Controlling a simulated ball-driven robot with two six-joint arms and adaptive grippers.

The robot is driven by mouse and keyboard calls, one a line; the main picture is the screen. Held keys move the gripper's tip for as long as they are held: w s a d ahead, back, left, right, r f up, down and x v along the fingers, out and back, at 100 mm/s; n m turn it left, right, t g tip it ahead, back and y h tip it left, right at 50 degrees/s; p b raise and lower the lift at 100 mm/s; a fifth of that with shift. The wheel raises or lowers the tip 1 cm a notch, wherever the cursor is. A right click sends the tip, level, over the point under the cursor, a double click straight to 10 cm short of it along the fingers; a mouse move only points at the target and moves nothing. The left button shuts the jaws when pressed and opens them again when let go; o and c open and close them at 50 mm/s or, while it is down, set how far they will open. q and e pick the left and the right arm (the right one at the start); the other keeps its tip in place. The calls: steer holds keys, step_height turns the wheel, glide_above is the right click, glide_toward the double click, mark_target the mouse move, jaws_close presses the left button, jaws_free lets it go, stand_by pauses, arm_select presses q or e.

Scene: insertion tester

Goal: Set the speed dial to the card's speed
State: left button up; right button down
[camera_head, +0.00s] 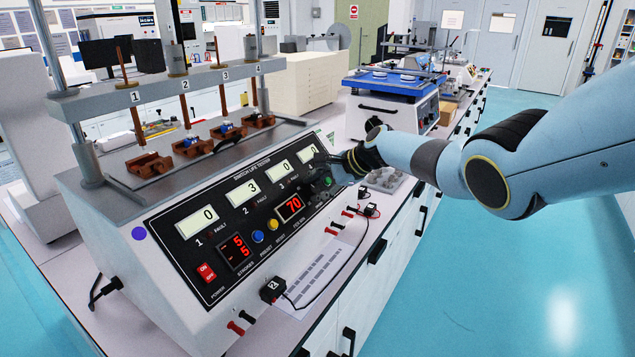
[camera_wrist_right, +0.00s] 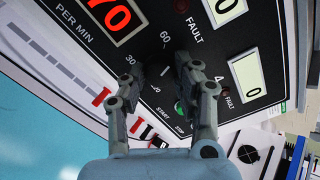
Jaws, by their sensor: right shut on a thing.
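The tester's sloped front panel (camera_head: 193,255) carries a red speed display (camera_head: 290,207) reading 70. The display is also at the top left in the right wrist view (camera_wrist_right: 110,14), above the words PER MIN. My right gripper (camera_head: 322,180) reaches in from the right to the panel's right part. In the right wrist view its two fingers (camera_wrist_right: 158,72) are closed on the dark speed dial, among scale marks such as 30 and 60. The dial itself is mostly hidden by the fingers. A white printed sheet (camera_head: 322,272) lies before the tester; its print is too small to read. My left gripper is out of view.
A green start button (camera_wrist_right: 179,107) sits close beside the right fingers. Blue (camera_head: 257,236) and yellow (camera_head: 273,224) buttons are left of the speed display. A black plug (camera_head: 272,289) with a cable lies near the bench's front edge. A grey tray (camera_head: 383,179) stands beyond the tester.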

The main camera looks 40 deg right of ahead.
steer(key=m+p, duration=0.2)
steer(key=m, duration=0.7)
steer(key=shift+s+m+p, duration=0.1)
steer(key=shift+m+p, duration=0.25)
steer(key=shift+m, duration=1.55)
steer(key=c, duration=1)
jaws_free()
